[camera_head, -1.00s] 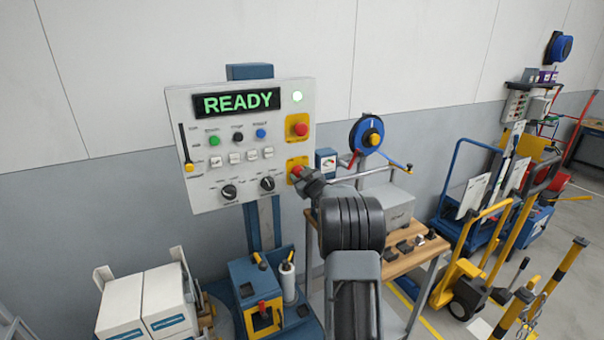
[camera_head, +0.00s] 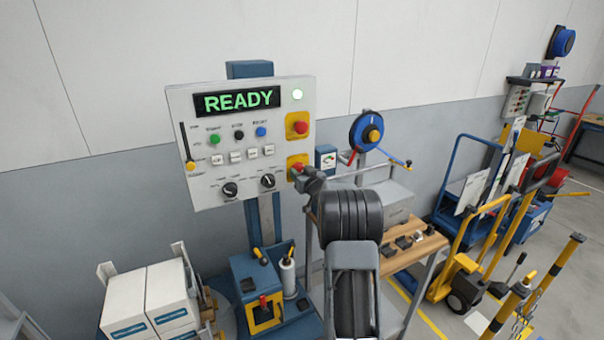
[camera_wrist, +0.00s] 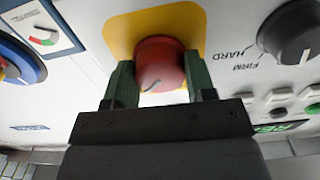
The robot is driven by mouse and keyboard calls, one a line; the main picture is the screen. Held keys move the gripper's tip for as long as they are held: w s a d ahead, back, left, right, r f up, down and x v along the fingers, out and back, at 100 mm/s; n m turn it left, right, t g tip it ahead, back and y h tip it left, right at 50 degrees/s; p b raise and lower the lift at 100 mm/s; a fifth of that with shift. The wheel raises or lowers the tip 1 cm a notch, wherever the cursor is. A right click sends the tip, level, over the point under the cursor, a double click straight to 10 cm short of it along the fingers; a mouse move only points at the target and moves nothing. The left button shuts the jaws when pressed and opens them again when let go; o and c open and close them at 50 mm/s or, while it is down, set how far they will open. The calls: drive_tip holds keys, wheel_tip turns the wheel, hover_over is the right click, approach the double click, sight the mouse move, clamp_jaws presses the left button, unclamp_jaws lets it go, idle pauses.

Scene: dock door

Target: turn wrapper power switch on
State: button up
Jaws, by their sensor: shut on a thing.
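The wrapper's white control panel (camera_head: 180,120) stands on a blue post and its display (camera_head: 238,101) reads READY in green. A red rotary switch (camera_wrist: 160,62) on a yellow plate (camera_wrist: 118,38) sits at the panel's lower right. A pale line on its face runs aslant. My gripper (camera_wrist: 160,80) is shut on this red switch, one green finger on each side. In the head view my gripper (camera_head: 302,172) reaches the panel's lower right and mostly hides the switch.
A second red button (camera_head: 300,127) on yellow sits above. Two black dials (camera_head: 230,189) and coloured buttons lie to its left. A wooden workbench (camera_head: 425,245) stands right of the panel post. Boxes (camera_head: 125,300) stand at lower left, carts at right.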

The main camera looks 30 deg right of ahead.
drive_tip(key=o, duration=0.9)
drive_tip(key=s+b, duration=0.1)
drive_tip(key=s, duration=0.3)
drive_tip(key=s+a+b, duration=0.1)
drive_tip(key=s, duration=0.4)
drive_tip(key=s+a+b, duration=0.1)
drive_tip(key=s, duration=0.3)
drive_tip(key=shift+s+b, duration=0.35)
drive_tip(key=shift+b, duration=0.05)
